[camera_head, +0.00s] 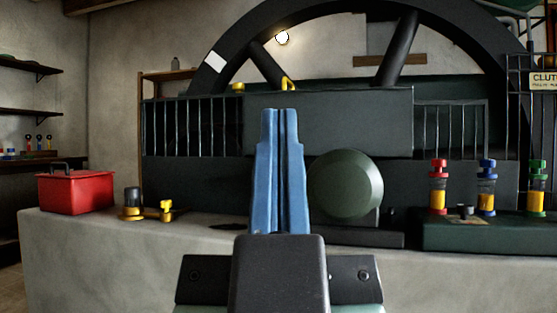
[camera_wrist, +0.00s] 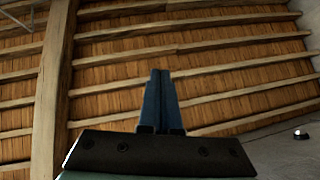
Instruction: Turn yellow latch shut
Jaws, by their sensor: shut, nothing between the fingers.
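My gripper (camera_head: 280,114) points up in the middle of the head view, its two blue fingers together and empty. In the wrist view the blue fingers (camera_wrist: 160,76) are also together, pointing at the ceiling. A small yellow hook-shaped piece (camera_head: 287,83) shows at the top edge of the dark guard box, just above my fingertips in the picture. A second yellow piece (camera_head: 238,87) sits on the guard's top edge to its left. I cannot tell which is the latch or whether it is shut. The fingers hide part of the guard.
A concrete ledge (camera_head: 75,238) carries a red toolbox (camera_head: 76,192), a small yellow-and-black fitting (camera_head: 132,205), a round green housing (camera_head: 346,184) and several oilers, including a red-topped one (camera_head: 438,186). A large dark flywheel (camera_head: 220,72) stands behind the guard box (camera_head: 345,122).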

